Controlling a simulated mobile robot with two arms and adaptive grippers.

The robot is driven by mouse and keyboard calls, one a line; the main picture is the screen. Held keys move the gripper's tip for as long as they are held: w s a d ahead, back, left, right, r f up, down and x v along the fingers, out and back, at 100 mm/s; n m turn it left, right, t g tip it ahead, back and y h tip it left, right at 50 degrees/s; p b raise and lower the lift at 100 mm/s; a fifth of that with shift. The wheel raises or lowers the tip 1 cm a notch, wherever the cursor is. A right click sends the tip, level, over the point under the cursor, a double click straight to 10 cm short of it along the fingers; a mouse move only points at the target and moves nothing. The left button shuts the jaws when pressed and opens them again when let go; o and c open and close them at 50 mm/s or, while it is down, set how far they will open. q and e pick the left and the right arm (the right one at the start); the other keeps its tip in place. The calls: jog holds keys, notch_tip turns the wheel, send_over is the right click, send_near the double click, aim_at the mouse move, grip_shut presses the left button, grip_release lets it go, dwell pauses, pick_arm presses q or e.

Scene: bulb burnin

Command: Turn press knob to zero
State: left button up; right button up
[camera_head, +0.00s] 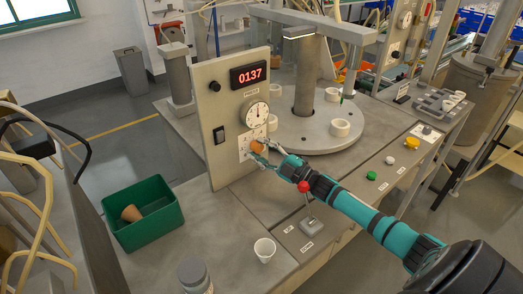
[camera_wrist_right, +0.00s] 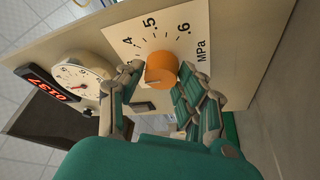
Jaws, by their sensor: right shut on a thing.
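The press knob (camera_head: 257,146) is orange and sits low on the upright beige panel (camera_head: 229,110), in front of a white scale plate. In the wrist view the knob (camera_wrist_right: 161,69) shows in front of the scale (camera_wrist_right: 137,22), with .4, .5, .6 and MPa readable. Its setting is hard to read. My right gripper (camera_head: 264,153) is at the panel. In the wrist view its fingers (camera_wrist_right: 160,78) are on both sides of the knob, shut on it. My left gripper is not in view.
A red display (camera_head: 249,74) reads 0137 above a round gauge (camera_head: 256,114). A green bin (camera_head: 160,232) with a tan cup stands left of the panel. A white cup (camera_head: 264,250) and a grey jar (camera_head: 194,275) stand in front. The round turntable (camera_head: 330,139) bears white rings.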

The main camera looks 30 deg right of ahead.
jog(key=shift+n, duration=0.3)
jog(key=n+g, duration=0.1)
jog(key=n, duration=0.1)
jog(key=shift+n, duration=0.4)
jog(key=n+g+p, duration=0.1)
jog(key=n, duration=0.2)
jog(key=shift+r+n+g, duration=0.15)
jog(key=shift+n+g, duration=0.15)
jog(key=n+g+h+p, duration=0.1)
jog(key=n+p, duration=0.1)
jog(key=n, duration=0.1)
jog(key=shift+r+n+g+h+p, duration=0.15)
jog(key=shift+n+g+h+p, duration=0.25)
jog(key=shift+n+p, duration=0.7)
jog(key=n+h+p, duration=0.2)
jog(key=n+p, duration=0.1)
jog(key=p, duration=0.4)
jog(key=n+h+p, duration=0.2)
jog(key=n+p, duration=0.2)
jog(key=p, duration=0.2)
jog(key=shift+a+n+g+h+p, duration=0.15)
jog(key=shift+n+g+h+p, duration=0.15)
jog(key=shift+g+h+p, duration=0.1)
jog(key=shift+n+h+p, duration=0.4)
jog(key=shift+n+p, duration=0.3)
jog(key=shift+f+n+h+p, duration=0.2)
jog(key=shift+n+h+p, duration=0.1)
jog(key=shift+n+h, duration=0.1)
jog(key=shift+s, duration=0.1)
